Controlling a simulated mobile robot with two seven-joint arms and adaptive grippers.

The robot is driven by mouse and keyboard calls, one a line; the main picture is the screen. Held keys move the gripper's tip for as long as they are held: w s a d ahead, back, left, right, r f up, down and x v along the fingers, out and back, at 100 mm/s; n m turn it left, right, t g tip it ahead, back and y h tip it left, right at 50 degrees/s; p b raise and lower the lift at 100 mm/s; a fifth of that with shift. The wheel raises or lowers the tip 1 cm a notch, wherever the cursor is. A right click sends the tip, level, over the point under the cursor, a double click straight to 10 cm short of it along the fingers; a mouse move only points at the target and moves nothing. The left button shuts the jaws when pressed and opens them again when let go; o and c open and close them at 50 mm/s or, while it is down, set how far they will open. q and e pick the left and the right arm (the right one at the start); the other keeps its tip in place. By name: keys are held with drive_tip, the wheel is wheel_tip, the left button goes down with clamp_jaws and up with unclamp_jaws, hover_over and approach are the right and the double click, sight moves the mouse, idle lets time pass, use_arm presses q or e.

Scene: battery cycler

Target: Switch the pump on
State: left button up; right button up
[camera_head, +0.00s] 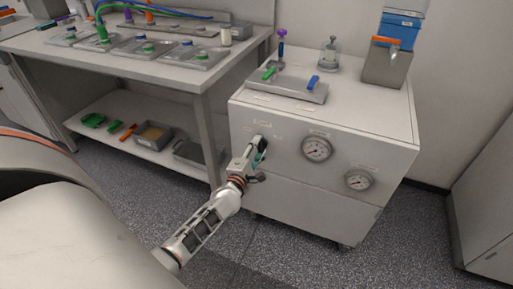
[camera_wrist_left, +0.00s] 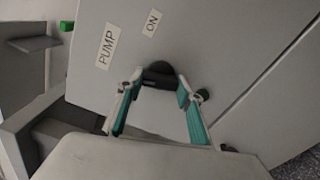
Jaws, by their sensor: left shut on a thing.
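The pump switch, a dark knob (camera_wrist_left: 158,72), sits on the light front panel of the pump cabinet (camera_head: 290,180), at its left side. In the left wrist view the labels "PUMP" (camera_wrist_left: 107,46) and "ON" (camera_wrist_left: 152,23) are beside it. My left gripper (camera_head: 259,150) reaches the panel there. In the left wrist view its teal-padded fingers (camera_wrist_left: 158,86) are on either side of the knob, shut on it. The fingers and arm hide most of the knob in the head view. My right gripper is not in view.
Two round gauges (camera_head: 317,149) (camera_head: 358,180) are on the panel to the right of the gripper. On the cabinet top are a plate with green and blue valve handles (camera_head: 285,86) and a grey bin (camera_head: 388,66). A workbench (camera_head: 190,80) stands to the left.

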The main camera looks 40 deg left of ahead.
use_arm(q)
drive_tip(key=m, duration=0.1)
drive_tip(key=m+p, duration=0.1)
drive_tip(key=shift+r+m, duration=0.35)
drive_tip(key=shift+m, duration=0.05)
drive_tip(key=m+p, duration=0.1)
drive_tip(key=m, duration=0.2)
drive_tip(key=shift+p, duration=0.3)
drive_tip(key=shift+f+m, duration=0.1)
drive_tip(key=shift+m, duration=0.4)
drive_tip(key=shift+m+p, duration=0.35)
drive_tip(key=shift+m, duration=0.75)
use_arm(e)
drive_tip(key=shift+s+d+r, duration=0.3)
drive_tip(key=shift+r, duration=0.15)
use_arm(q)
drive_tip(key=shift+f, duration=0.1)
drive_tip(key=o, duration=1.1)
drive_tip(key=shift+d, duration=0.1)
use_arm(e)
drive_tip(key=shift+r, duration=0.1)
